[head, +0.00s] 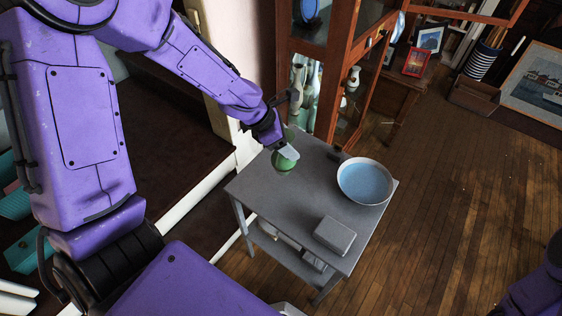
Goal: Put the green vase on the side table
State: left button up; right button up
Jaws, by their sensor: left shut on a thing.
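The green vase (283,165) shows in the head view at the back left part of the grey side table (282,194). My left gripper (287,152) is shut on the vase from above and hides part of it. A green part also shows just behind the gripper. I cannot tell whether the vase's base touches the tabletop or hangs a little above it. Only a piece of my right arm shows at the lower right corner; its gripper is out of view.
A blue-and-white bowl (364,181) stands at the table's right side, and a grey box (334,236) near its front edge. A wooden cabinet (339,85) holding vases stands behind the table, its door apparently open. The tabletop's middle and front left are clear.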

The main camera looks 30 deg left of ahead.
aim_at(279, 159)
pick_arm(q)
jog(key=f, duration=0.1)
jog(key=a+f, duration=0.1)
jog(key=f, duration=0.1)
jog(key=shift+w+a+f, duration=0.1)
jog(key=shift+w+a, duration=0.05)
jog(key=shift+a, duration=0.05)
jog(key=f, duration=0.1)
jog(key=s+f+b, duration=0.1)
jog(key=f, duration=0.1)
jog(key=shift+s+a+f, duration=0.15)
jog(key=shift+s+a, duration=0.15)
jog(key=shift+a, duration=0.05)
jog(key=shift+w+f, duration=0.25)
pick_arm(e)
jog(key=shift+w+f, duration=0.15)
jog(key=shift+f, duration=0.4)
jog(key=shift+w+f, duration=0.15)
jog(key=shift+f, duration=0.35)
pick_arm(q)
jog(key=o, duration=1.3)
jog(key=shift+s, duration=0.15)
jog(key=shift+f, duration=0.1)
